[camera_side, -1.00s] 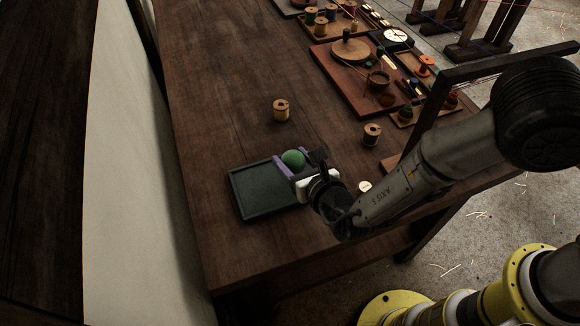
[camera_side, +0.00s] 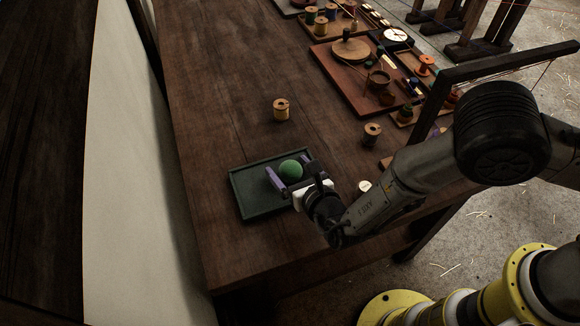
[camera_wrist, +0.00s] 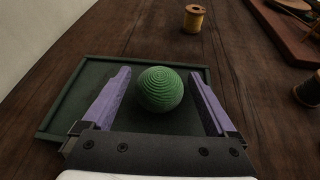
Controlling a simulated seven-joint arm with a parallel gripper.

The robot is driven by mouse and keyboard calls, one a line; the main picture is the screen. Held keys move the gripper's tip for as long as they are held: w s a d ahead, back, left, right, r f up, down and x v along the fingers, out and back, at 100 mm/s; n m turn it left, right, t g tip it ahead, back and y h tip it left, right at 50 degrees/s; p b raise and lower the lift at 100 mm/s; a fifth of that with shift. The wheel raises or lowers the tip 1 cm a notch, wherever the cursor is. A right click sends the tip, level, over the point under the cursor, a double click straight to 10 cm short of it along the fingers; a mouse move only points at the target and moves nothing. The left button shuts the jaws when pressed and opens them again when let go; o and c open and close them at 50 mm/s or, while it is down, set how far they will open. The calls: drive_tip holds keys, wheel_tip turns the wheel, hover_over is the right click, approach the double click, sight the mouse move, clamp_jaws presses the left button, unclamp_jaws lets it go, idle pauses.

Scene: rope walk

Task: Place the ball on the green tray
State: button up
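The green ball (camera_side: 290,171), ridged like wound cord, rests on the dark green tray (camera_side: 247,198) toward its right side. In the wrist view the ball (camera_wrist: 160,89) lies between the two purple fingers, with a gap on each side. My gripper (camera_side: 291,175) is open and low over the tray, its fingers on either side of the ball. The tray's raised rim (camera_wrist: 63,101) shows at the left in the wrist view. The tray's near edge is hidden behind my gripper.
Wooden spools stand on the table: one beyond the tray (camera_side: 281,109), one to the right (camera_side: 372,134), and a pale-topped one (camera_side: 364,187) near my wrist. A reddish board (camera_side: 340,76) with several items lies farther back. The table left of the tray is clear.

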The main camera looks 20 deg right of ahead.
sight(295, 174)
drive_tip(key=shift+r, duration=0.1)
drive_tip(key=shift+s+r, duration=0.2)
drive_tip(key=v, duration=0.7)
idle(0.3)
